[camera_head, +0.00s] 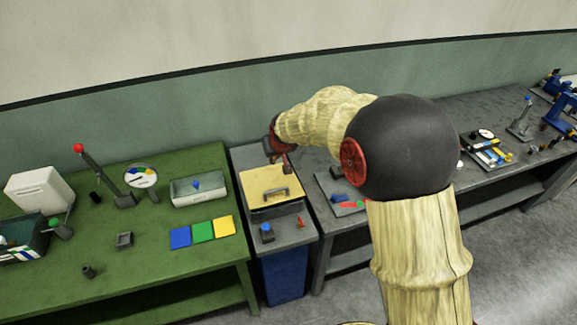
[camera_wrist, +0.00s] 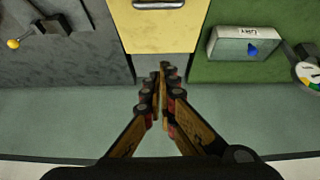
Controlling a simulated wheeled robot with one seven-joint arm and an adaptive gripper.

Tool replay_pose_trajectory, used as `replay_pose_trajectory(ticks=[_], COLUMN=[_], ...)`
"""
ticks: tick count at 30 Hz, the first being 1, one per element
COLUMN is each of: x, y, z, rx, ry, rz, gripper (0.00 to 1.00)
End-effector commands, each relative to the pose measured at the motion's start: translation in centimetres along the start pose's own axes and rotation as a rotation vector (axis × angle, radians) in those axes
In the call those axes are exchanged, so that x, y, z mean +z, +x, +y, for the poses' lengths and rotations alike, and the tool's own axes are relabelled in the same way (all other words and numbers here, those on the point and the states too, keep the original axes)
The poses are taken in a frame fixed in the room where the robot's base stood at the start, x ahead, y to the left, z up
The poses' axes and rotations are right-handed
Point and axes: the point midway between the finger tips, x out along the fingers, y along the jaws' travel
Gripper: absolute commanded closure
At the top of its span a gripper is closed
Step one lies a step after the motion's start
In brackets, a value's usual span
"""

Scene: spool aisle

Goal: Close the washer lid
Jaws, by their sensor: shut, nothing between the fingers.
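The washer lid (camera_head: 260,181) is a yellow panel with a grey bar handle (camera_head: 270,194), on a grey unit between the benches. It looks flat or nearly flat; I cannot tell whether it sits fully down. In the wrist view, the yellow lid (camera_wrist: 165,34) is at the top, with part of its handle (camera_wrist: 158,4) at the frame edge. My gripper (camera_wrist: 163,68) is shut and empty, its tips by the lid's wall-side edge. In the head view, my gripper (camera_head: 286,167) is over the rear of the unit; I cannot tell if it touches.
A green bench (camera_head: 150,258) on the left holds a grey tray (camera_head: 198,190) and coloured squares. A grey bench (camera_head: 480,125) is on the right, partly behind my arm. A blue knob (camera_head: 267,231) and a small red part (camera_head: 300,222) are on the unit's front. The wall is close behind.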

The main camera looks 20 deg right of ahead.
Motion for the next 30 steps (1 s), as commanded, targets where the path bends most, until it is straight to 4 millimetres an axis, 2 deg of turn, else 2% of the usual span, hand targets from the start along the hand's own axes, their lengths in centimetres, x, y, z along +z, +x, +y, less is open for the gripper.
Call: replay_pose_trajectory(ticks=[5,10,14,24,30], x=[2.1,2.8,3.1,3.7,5.7], y=[-0.2,0.8,2.9,9.5,11.3], z=[0.1,0.1,0.1,0.2,0.2], rx=[0.003,0.003,0.003,0.003,0.003], ry=[0.002,0.004,0.004,0.004,0.004], rz=[-0.094,-0.112,-0.113,-0.112,-0.109], gripper=[1.00,1.00,1.00,1.00,1.00])
